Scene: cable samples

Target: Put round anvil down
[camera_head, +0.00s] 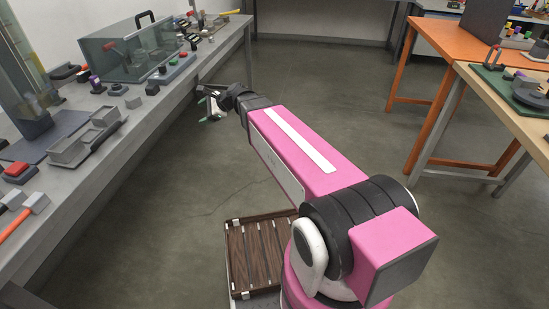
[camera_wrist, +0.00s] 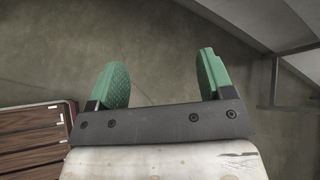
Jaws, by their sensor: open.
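My gripper (camera_head: 213,108) hangs over the floor just off the right edge of the long grey bench (camera_head: 150,132). In the wrist view my gripper (camera_wrist: 163,78) has its two green pads spread wide apart. Only bare floor shows between them, so it is open and empty. I cannot pick out a round anvil for certain in either view. Small grey blocks (camera_head: 133,102) sit on the bench, too small to tell apart.
The bench also holds a clear-sided case (camera_head: 128,55), a grey fixture (camera_head: 88,138), a red button (camera_head: 17,170) and a hammer (camera_head: 28,212). A wood-slatted tray (camera_head: 228,237) is low beside my arm. Orange (camera_head: 455,40) and wooden (camera_head: 505,100) tables stand right. The middle floor is clear.

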